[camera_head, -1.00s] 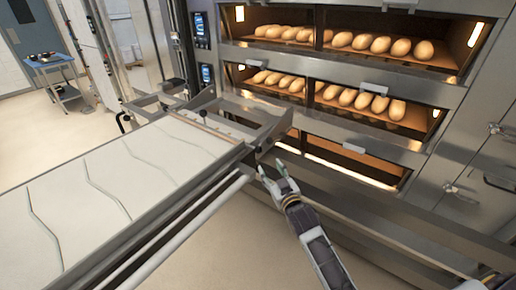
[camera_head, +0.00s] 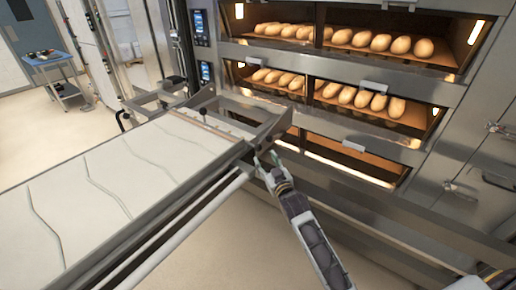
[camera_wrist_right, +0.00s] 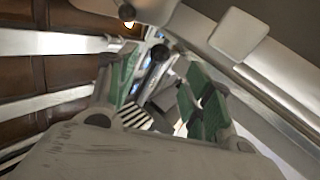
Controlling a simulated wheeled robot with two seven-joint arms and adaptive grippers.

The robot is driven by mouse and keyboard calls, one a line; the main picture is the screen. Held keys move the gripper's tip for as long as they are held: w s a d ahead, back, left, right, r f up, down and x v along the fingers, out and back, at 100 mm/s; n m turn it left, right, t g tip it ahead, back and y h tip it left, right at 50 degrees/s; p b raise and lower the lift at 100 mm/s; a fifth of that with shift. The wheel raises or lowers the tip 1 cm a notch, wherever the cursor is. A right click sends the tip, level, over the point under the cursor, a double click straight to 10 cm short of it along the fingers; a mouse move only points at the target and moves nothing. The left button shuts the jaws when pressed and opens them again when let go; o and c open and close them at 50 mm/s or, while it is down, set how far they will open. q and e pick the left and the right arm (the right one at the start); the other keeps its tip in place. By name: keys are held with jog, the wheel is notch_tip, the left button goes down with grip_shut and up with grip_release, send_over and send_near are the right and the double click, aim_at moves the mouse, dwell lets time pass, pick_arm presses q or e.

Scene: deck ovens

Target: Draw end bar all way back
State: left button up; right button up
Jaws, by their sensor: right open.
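The end bar (camera_head: 222,131) runs across the oven end of the pale loader belt (camera_head: 100,180), with a small dark knob (camera_head: 203,112) standing near its middle. My right gripper (camera_head: 264,160) is at the near right corner of the loader's end frame, close beside the metal. In the right wrist view its two green-padded fingers (camera_wrist_right: 162,92) are apart. A dark rounded bar end or knob (camera_wrist_right: 158,55) shows between and beyond them; I cannot tell whether they touch it. My left gripper is not in view.
The deck oven stands right behind the loader, with loaves (camera_head: 380,42) on lit decks and a lower deck (camera_head: 350,160) without visible loaves. Oven handles (camera_head: 353,146) jut out near my right arm. A blue trolley (camera_head: 55,75) stands far left. Floor is clear below the loader's near side.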

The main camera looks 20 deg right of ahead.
aim_at(259, 150)
jog(key=shift+w+a+p, duration=0.2)
jog(key=shift+w, duration=2.15)
jog(key=shift+w+a+p, duration=0.15)
jog(key=shift+w+p, duration=0.05)
jog(key=shift+w, duration=2.1)
jog(key=shift+c, duration=0.4)
grip_shut()
